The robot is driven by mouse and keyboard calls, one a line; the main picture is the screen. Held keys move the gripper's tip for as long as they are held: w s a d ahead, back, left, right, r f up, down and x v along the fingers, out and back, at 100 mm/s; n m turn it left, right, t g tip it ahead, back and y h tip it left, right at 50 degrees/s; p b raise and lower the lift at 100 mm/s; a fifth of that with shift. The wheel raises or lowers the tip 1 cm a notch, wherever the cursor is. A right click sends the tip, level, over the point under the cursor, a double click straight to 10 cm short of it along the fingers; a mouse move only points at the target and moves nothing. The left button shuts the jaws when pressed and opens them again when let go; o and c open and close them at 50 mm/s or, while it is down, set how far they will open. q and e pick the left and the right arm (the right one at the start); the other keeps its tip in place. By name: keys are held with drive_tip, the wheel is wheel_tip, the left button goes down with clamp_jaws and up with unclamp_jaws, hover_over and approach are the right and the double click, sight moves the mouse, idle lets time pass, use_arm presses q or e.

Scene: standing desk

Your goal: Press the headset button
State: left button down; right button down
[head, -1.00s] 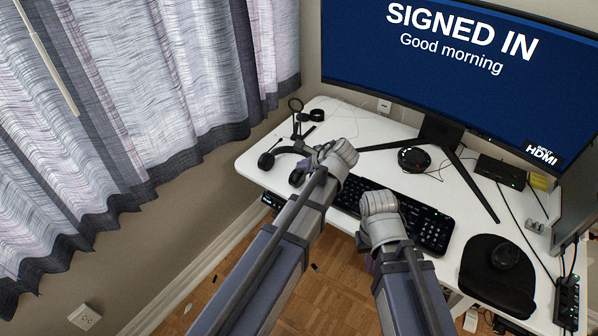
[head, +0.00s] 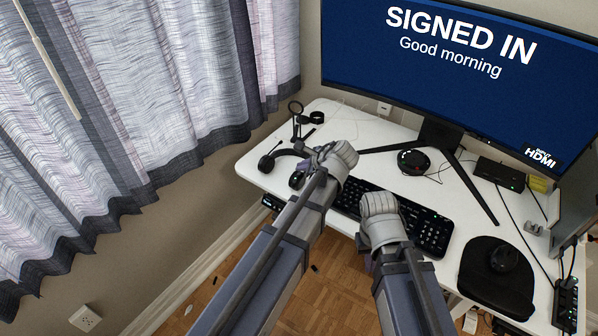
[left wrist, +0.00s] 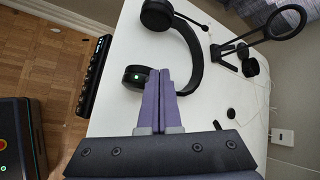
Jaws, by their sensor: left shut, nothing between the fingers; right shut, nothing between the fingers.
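The black headset lies on the white desk at the far left in the head view, with one ear cup (head: 266,163) apart from my arm and the other ear cup (head: 297,180) beside my left wrist. In the left wrist view, the near ear cup (left wrist: 134,77) shows a lit green light, and the headband (left wrist: 193,50) curves to the far ear cup (left wrist: 157,14). My left gripper (left wrist: 160,73) is shut and empty, its purple fingertips right beside the near ear cup; I cannot tell whether they touch. My right gripper (head: 368,262) is shut, mostly hidden by its wrist, near the desk's front edge.
A stand with a ring (head: 296,108) is behind the headset. A keyboard (head: 425,225) lies right of my left arm. A monitor (head: 440,90) reads "SIGNED IN". A round black device (head: 413,161) and a mouse (head: 503,258) on a black pad sit further right.

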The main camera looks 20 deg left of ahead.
use_arm(q)
drive_tip(key=shift+r, duration=0.15)
wheel_tip(320, 180, up, 6)
drive_tip(key=p, duration=0.6)
idle(0.4)
